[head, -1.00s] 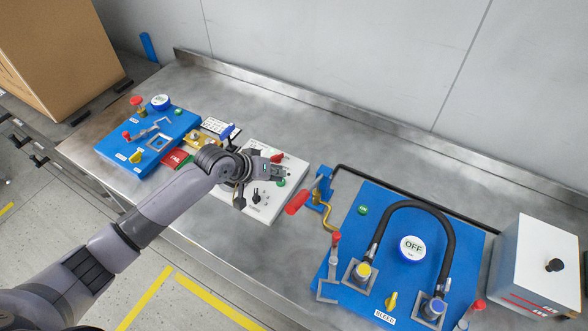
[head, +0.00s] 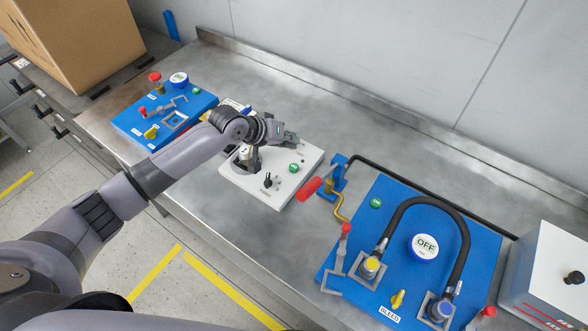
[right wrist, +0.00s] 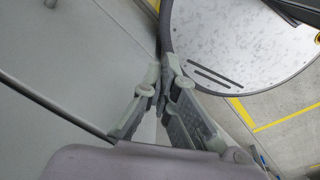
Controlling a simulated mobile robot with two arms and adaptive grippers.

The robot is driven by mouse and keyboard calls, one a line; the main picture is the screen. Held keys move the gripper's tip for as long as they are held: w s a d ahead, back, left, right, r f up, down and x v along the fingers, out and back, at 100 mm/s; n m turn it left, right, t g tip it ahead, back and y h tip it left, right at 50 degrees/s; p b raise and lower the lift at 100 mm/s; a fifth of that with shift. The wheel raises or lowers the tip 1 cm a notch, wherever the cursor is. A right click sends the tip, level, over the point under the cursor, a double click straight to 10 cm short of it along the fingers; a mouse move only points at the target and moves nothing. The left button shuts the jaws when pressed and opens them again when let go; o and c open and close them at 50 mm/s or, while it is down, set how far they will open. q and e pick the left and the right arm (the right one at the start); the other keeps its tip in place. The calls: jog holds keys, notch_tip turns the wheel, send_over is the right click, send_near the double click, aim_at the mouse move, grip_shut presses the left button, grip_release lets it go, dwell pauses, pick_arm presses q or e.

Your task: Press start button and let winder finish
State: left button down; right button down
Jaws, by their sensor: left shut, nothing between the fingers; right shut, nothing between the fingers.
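A white panel (head: 290,188) on the steel bench carries a green button (head: 294,168) and a black knob (head: 267,181). Its labels are too small to read. My left gripper (head: 292,139) is shut and empty above the panel's back part, just behind the green button in the head view. It hides the panel's back part; whether it touches anything there I cannot tell. No winder can be clearly made out. In the right wrist view my right gripper (right wrist: 160,80) is shut with nothing between its fingers, away from the panel.
A blue station (head: 340,262) with a black hose (head: 464,237) and an OFF gauge (head: 424,246) stands to the right. A red-handled lever (head: 310,189) stands close beside the white panel. Another blue station (head: 185,128) is at the left. A white box (head: 560,260) stands far right.

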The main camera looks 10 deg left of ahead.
pick_arm(q)
jog(key=b, duration=0.4)
send_over(292, 165)
notch_tip(292, 165, down, 5)
jog(key=shift+f, duration=0.1)
jog(key=shift+f+b, duration=0.5)
jog(key=shift+f, duration=0.3)
jog(key=shift+f, duration=0.1)
jog(key=shift+f, duration=0.35)
dwell(0.4)
